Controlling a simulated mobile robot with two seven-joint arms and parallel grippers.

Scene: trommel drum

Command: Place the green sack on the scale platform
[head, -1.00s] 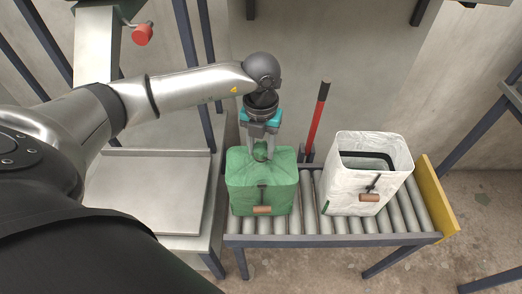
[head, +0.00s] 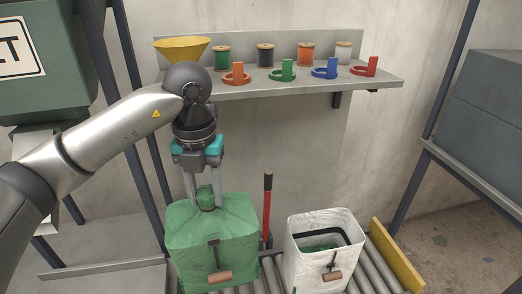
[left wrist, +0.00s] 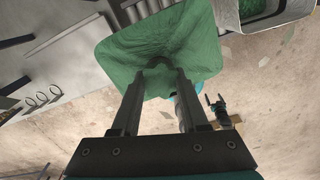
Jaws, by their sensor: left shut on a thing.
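The green sack (head: 212,245) has a gathered neck and a brown toggle on its front. My left gripper (head: 207,203) is shut on the neck, and the sack hangs upright below it, over the left end of the rollers. In the left wrist view the sack (left wrist: 125,55) spreads out beyond the fingers (left wrist: 158,72). The scale platform (head: 125,281), a flat metal plate, shows only in part at the lower left of the head view, left of the sack. My right gripper (left wrist: 214,100) is small in the left wrist view, with its fingers apart and nothing seen between them.
A white open sack (head: 306,262) stands on the roller conveyor (head: 368,272), close right of the green sack. A red-handled tool (head: 267,210) stands behind them. A shelf (head: 300,84) with spools, coloured rings and a yellow funnel (head: 182,48) is above. Dark posts stand at left.

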